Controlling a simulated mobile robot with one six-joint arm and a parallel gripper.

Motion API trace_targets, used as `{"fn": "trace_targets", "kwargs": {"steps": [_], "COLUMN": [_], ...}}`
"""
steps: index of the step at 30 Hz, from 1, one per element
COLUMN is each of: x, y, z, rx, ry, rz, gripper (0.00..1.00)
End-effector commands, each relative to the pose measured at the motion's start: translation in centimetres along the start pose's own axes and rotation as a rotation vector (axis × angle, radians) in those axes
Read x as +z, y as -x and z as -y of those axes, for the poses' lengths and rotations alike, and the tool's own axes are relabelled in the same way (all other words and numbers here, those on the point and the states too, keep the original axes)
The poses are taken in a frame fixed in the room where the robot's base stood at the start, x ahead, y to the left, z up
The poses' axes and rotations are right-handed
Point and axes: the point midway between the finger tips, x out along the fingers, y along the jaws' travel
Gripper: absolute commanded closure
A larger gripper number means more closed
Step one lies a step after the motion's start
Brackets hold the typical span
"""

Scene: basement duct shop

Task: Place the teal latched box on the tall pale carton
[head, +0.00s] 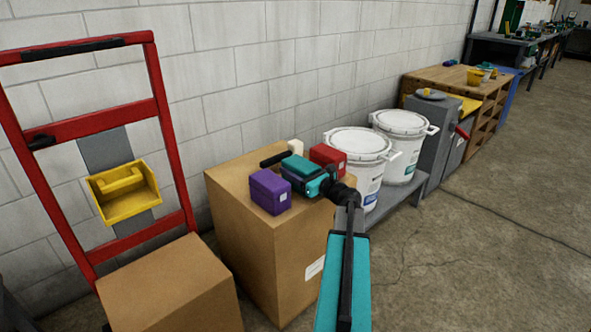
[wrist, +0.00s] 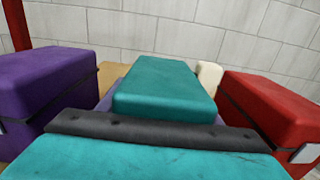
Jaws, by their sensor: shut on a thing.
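The teal latched box (head: 301,164) is in my gripper (head: 288,169), over the top of the tall carton (head: 235,235). In the wrist view its teal lid (wrist: 163,82) is straight ahead, beyond a dark bar across the front. The gripper is shut on the box. The carton is tall and tan-brown, with a white label low on its side. I cannot tell whether the box touches the carton top; its underside is hidden.
On the carton, a purple box (head: 270,191) stands left of the teal box and a red box (head: 328,158) right. A small cream item (head: 296,147) is behind. White buckets (head: 357,160) stand right. A red hand truck (head: 165,120) and lower carton (head: 170,290) are left.

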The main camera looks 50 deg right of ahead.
Motion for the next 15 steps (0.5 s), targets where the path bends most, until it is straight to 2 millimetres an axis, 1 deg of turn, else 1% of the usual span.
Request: {"fn": "trace_targets", "kwargs": {"steps": [3, 4, 7, 15], "x": [-0.19, -0.27, -0.23, -0.22], "y": [-0.02, -0.02, -0.03, -0.05], "z": [-0.02, -0.03, -0.04, -0.07], "rx": [0.000, 0.000, 0.001, 0.001], "ry": [-0.001, 0.000, 0.000, 0.000], "rz": [0.001, 0.000, 0.000, 0.000], "gripper": [0.74, 0.40, 0.23, 0.23]}}
